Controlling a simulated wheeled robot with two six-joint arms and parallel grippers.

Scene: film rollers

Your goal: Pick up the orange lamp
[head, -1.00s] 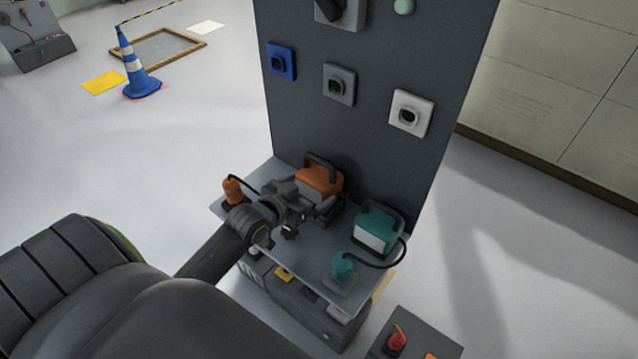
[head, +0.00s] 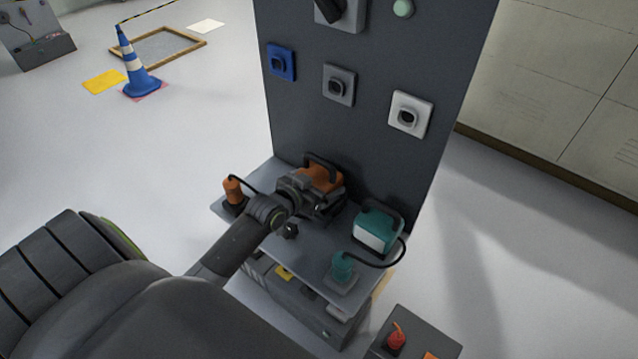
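The orange lamp (head: 327,174) is a boxy body with a dark handle on top. It stands at the back of the grey shelf (head: 318,262), against the dark panel. My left gripper (head: 325,198) is right at the near side of the lamp and covers its lower front. The fingertips overlap the lamp in the picture, so I cannot tell whether they are open around it or shut on it. An orange plug (head: 233,190) on a dark cable stands at the shelf's left end. My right gripper is out of view.
A teal lamp (head: 377,228) stands to the right on the shelf, its cable running to a teal plug (head: 343,267). Blue (head: 281,63), grey (head: 339,86) and white (head: 409,116) sockets are on the panel. A small dark knob (head: 290,231) stands near my wrist.

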